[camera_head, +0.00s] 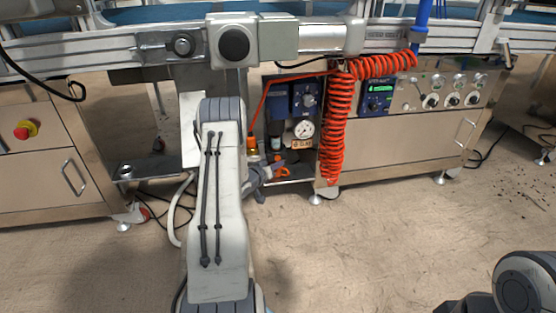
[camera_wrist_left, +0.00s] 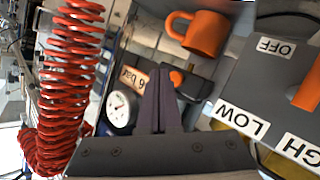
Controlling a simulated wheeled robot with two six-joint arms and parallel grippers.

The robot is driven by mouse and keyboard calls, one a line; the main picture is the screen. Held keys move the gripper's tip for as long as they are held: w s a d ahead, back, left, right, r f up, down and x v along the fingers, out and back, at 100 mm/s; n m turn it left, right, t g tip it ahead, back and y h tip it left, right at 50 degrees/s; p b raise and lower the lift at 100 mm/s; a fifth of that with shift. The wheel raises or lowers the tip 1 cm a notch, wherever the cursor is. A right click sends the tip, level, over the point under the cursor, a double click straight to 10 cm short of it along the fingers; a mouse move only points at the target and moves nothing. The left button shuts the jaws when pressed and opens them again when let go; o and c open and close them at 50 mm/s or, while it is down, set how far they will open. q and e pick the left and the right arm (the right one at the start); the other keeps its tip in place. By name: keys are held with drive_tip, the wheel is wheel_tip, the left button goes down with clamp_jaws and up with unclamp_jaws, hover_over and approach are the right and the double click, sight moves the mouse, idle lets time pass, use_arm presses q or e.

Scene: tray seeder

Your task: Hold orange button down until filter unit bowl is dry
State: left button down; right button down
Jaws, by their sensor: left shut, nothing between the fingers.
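The blue filter unit (camera_head: 279,101) stands under the conveyor, with a round gauge (camera_head: 304,129) and a "6 bar" label (camera_head: 301,144) beside it. What looks like its bowl (camera_head: 276,144) is small and dark, and I cannot tell whether it holds water. The gauge also shows in the left wrist view (camera_wrist_left: 120,108). There, a small orange button (camera_wrist_left: 177,78) sits right beside the tips of my left gripper (camera_wrist_left: 161,72). The gripper is shut and empty. I cannot tell whether it touches or presses the button. My right gripper is out of view.
A coiled red hose (camera_wrist_left: 68,85) hangs left of the gripper in the wrist view. An orange mug (camera_wrist_left: 207,34) is beyond the fingertips. A dark panel with OFF, LOW (camera_wrist_left: 240,120) and HIGH labels is at the right. Open floor (camera_head: 400,240) lies in front.

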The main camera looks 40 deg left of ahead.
use_arm(q)
drive_tip(key=shift+s+d+p, duration=0.9)
drive_tip(key=shift+s+d, duration=0.65)
drive_tip(key=shift+d, duration=0.3)
drive_tip(key=w+d+r+m+g+h+p, duration=0.1)
drive_tip(key=w+d+r+m+g+p, duration=0.15)
drive_tip(key=d+r, duration=0.45)
drive_tip(key=w+d+r+m+g+p, duration=0.1)
drive_tip(key=w+d+r+m+p, duration=0.15)
drive_tip(key=d+r, duration=0.45)
drive_tip(key=s+d+r+m+g+h+p, duration=0.1)
drive_tip(key=s+d+r+g+p, duration=0.2)
drive_tip(key=d, duration=0.5)
drive_tip(key=s+d+r+m+g+p, duration=0.1)
drive_tip(key=s+d+r, duration=0.35)
drive_tip(key=d, duration=0.45)
drive_tip(key=s+d+r+m+g+p, duration=0.2)
drive_tip(key=s+d+r, duration=0.2)
drive_tip(key=s, duration=0.6)
drive_tip(key=s+d+r+m+g+p, duration=0.2)
drive_tip(key=s+d+r+m+g, duration=0.15)
drive_tip(key=s, duration=0.75)
drive_tip(key=s+d+r+m+g+p, duration=0.15)
drive_tip(key=s+d+r, duration=0.25)
drive_tip(key=s, duration=0.6)
wheel_tip(320, 180, up, 37)
drive_tip(key=p, duration=3.8)
drive_tip(key=shift+s+a+h, duration=0.15)
drive_tip(key=shift+s+h, duration=0.1)
drive_tip(key=shift+h, duration=0.05)
